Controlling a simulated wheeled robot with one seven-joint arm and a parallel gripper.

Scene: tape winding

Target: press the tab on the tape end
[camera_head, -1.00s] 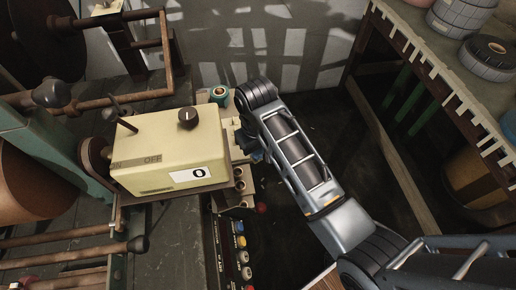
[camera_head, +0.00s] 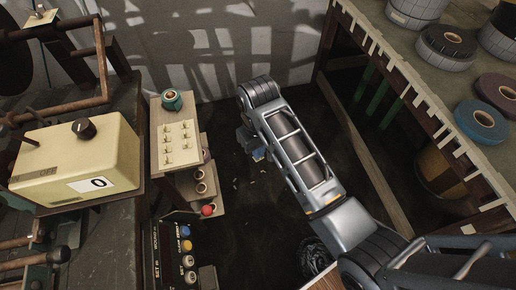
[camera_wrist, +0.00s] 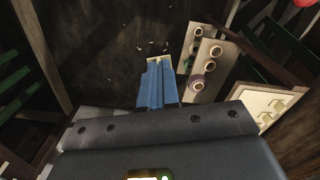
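My gripper (camera_wrist: 157,68) points down over the dark floor, with its blue fingers close together. A small pale yellow piece (camera_wrist: 156,58), which looks like a tab, shows at the fingertips. In the head view my gripper (camera_head: 258,155) is small and mostly hidden by my arm. A beige board (camera_head: 160,130) with several small pale tabs stands to its left; part of it shows at the right of the wrist view (camera_wrist: 266,92). I cannot make out a tape end on any roll.
A cream box (camera_head: 75,155) with a "0" counter stands at left. A panel of coloured buttons (camera_head: 172,265) and a red knob (camera_head: 208,209) are below the board. Tape rolls, one blue (camera_head: 482,121), lie on the right bench (camera_head: 425,75).

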